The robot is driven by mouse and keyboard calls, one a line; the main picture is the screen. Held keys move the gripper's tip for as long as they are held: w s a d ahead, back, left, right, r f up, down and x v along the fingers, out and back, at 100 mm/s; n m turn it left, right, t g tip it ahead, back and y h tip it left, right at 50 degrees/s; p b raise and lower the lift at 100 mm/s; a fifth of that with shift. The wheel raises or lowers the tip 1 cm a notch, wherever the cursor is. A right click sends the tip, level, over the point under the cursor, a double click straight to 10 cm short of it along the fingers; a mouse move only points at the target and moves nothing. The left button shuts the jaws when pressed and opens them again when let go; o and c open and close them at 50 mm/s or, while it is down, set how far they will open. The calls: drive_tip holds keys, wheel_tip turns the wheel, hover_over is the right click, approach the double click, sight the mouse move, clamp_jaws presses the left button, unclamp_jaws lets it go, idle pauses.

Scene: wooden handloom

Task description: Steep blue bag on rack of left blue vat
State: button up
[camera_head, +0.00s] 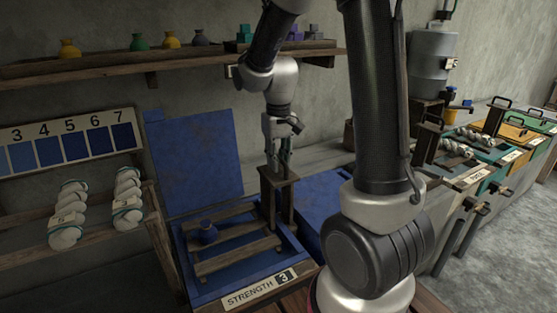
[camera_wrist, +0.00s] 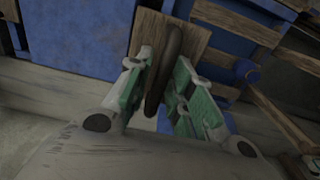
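A wooden post (camera_head: 279,190) rises at the rack's right side. My gripper (camera_head: 279,168) points down at the top of this post. In the wrist view, a dark oblong handle (camera_wrist: 168,65) lies between the green-padded fingers (camera_wrist: 165,85). I cannot tell whether both fingers press on it. The bag is apart from my gripper.
A "STRENGTH 3" sign (camera_head: 260,289) is at the vat's front. A shelf (camera_head: 140,65) with coloured bags and blocks runs above. Pale skeins (camera_head: 66,215) lie on a wooden rack at the left. More vats (camera_head: 515,132) stand at the right. My arm hides part of the middle.

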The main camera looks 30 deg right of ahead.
clamp_jaws()
drive_tip(key=shift+f, duration=9.15)
drive_tip(key=shift+s, duration=0.15)
